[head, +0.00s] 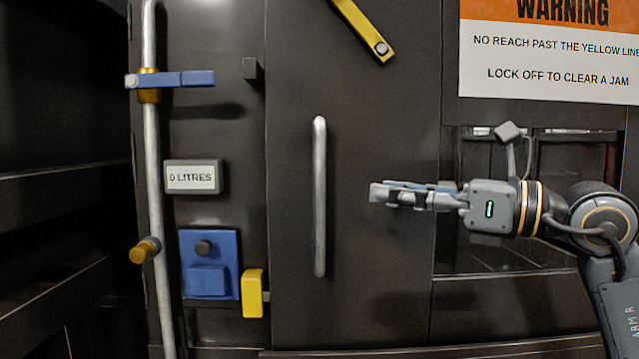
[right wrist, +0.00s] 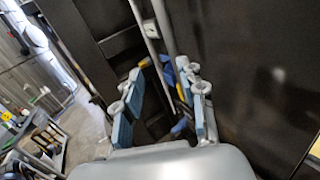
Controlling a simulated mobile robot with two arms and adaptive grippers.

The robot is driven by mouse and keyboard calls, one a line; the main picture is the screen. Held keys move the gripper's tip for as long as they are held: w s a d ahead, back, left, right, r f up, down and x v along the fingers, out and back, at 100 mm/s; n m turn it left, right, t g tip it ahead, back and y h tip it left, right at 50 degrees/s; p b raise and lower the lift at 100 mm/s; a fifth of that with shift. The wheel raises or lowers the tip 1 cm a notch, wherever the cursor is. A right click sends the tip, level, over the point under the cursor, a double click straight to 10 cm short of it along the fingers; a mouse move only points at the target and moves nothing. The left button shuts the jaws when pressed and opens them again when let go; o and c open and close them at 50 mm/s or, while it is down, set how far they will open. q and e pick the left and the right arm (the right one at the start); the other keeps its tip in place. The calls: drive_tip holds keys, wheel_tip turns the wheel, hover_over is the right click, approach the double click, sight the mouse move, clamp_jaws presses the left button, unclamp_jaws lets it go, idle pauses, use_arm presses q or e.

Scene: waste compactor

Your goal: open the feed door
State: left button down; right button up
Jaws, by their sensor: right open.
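The feed door (head: 375,265) is a dark panel that looks flush with the machine front. A vertical silver bar handle (head: 319,197) stands on its left part. A yellow bar (head: 363,30) slants across the door's top, its upper end cut off by the picture edge. My right gripper (head: 380,194) points left, to the right of the handle and apart from it. In the right wrist view its blue-padded fingers (right wrist: 163,98) are spread with nothing held between them. Two pale bars show beyond them; I cannot tell surely which is the handle. My left gripper is out of view.
Left of the door are a vertical pipe (head: 153,190) with a blue lever (head: 180,79), a "0 LITRES" display (head: 193,177), a blue box (head: 208,281) and a yellow block (head: 252,293). A warning sign (head: 550,60) hangs at upper right, above a dark window (head: 480,235).

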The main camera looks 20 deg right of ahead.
sight(327, 181)
drive_tip(key=shift+t+h, duration=0.3)
drive_tip(key=shift+h, duration=0.3)
drive_tip(key=p+x, duration=0.1)
drive_tip(key=x, duration=0.2)
drive_tip(key=p+x, duration=0.2)
drive_tip(key=x, duration=0.2)
drive_tip(key=p+x, duration=0.2)
drive_tip(key=x, duration=0.2)
drive_tip(key=shift+w+d+r, duration=0.25)
drive_tip(key=shift+w+r, duration=0.1)
drive_tip(key=shift+w, duration=0.2)
drive_tip(key=shift+w+a+f, duration=0.2)
drive_tip(key=shift+w+a, duration=0.25)
drive_tip(key=shift+w, duration=0.15)
drive_tip(key=shift+c, duration=0.2)
clamp_jaws()
